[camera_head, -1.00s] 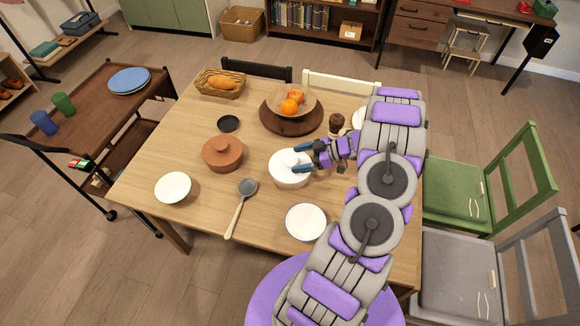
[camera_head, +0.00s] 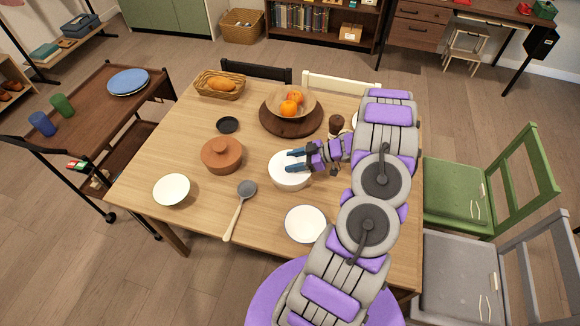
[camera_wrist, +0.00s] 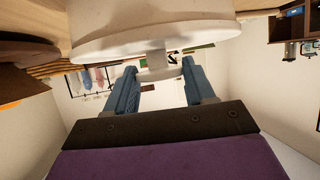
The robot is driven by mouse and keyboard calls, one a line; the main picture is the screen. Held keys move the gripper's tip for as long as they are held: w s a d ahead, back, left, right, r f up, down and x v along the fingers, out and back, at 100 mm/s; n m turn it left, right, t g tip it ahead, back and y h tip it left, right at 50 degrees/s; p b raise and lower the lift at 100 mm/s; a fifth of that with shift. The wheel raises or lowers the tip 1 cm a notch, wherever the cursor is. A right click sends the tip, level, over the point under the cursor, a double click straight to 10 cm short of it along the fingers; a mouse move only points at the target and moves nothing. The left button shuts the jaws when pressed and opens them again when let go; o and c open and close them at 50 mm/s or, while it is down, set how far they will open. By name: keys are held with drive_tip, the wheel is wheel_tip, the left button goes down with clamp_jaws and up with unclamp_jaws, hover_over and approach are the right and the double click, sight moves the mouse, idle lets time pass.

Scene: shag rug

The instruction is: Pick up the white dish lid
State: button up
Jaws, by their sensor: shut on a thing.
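The white dish lid (camera_wrist: 150,35) fills the top of the wrist view, with its round knob (camera_wrist: 158,66) between my two blue fingers. My gripper (camera_wrist: 160,78) is shut on this knob. In the head view the white dish (camera_head: 289,181) sits near the middle of the wooden table, and my gripper (camera_head: 297,160) reaches over it from the right. My fingers hide part of the lid there. I cannot tell whether a gap shows between lid and dish.
A brown lidded pot (camera_head: 221,156) stands to the left, with a ladle (camera_head: 240,206) in front of it. White bowls (camera_head: 306,223) (camera_head: 171,189) are near the front edge. A pepper mill (camera_head: 337,124) stands close behind my gripper. A fruit bowl (camera_head: 300,94) is at the back.

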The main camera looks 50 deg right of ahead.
drive_tip(key=c, duration=0.3)
drive_tip(key=shift+d, duration=0.1)
